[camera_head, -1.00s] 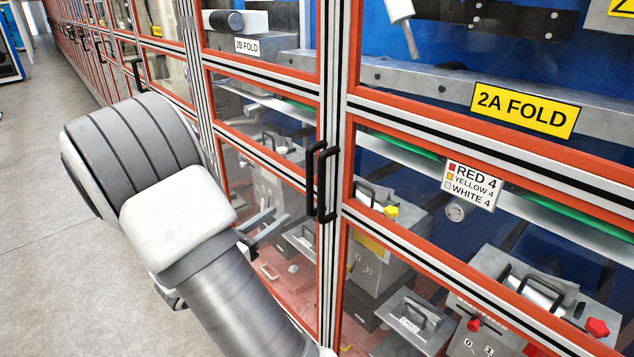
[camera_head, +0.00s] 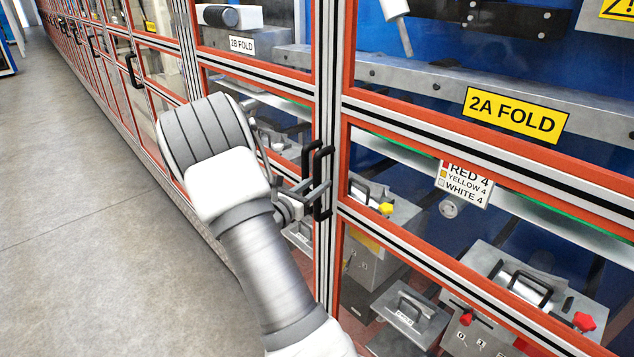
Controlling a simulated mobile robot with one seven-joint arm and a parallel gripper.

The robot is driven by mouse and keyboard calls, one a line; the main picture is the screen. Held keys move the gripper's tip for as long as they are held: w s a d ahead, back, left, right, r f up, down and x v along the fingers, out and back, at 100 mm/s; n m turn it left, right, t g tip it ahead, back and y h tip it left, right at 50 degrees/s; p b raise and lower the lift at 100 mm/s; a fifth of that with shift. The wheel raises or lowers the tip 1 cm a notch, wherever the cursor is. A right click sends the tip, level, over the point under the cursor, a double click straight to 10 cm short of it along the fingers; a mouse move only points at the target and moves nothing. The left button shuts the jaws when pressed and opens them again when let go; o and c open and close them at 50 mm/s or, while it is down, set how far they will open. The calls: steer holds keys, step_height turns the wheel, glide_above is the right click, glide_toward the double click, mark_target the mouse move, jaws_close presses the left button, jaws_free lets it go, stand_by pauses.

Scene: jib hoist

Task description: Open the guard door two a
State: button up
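The guard door two a (camera_head: 480,143), framed in red and silver with a yellow "2A FOLD" label (camera_head: 516,115), fills the right side and looks closed. Two black bar handles stand side by side at the door joint: the right one (camera_head: 324,205) on the 2A side, the left one (camera_head: 308,165) on the 2B side. My gripper (camera_head: 313,191) is at the handles, its fingers pointing right across their lower part. The fingers look apart. Whether they touch or surround a handle is not clear. My wrist hides part of the 2B door.
The neighbouring door with a "2B FOLD" label (camera_head: 242,46) and a long row of similar doors run to the back left. Grey floor (camera_head: 90,200) on the left is clear. Machine units with handles and red knobs stand behind the glass.

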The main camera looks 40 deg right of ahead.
steer(key=shift+d, duration=0.1)
jaws_close()
stand_by(1.4)
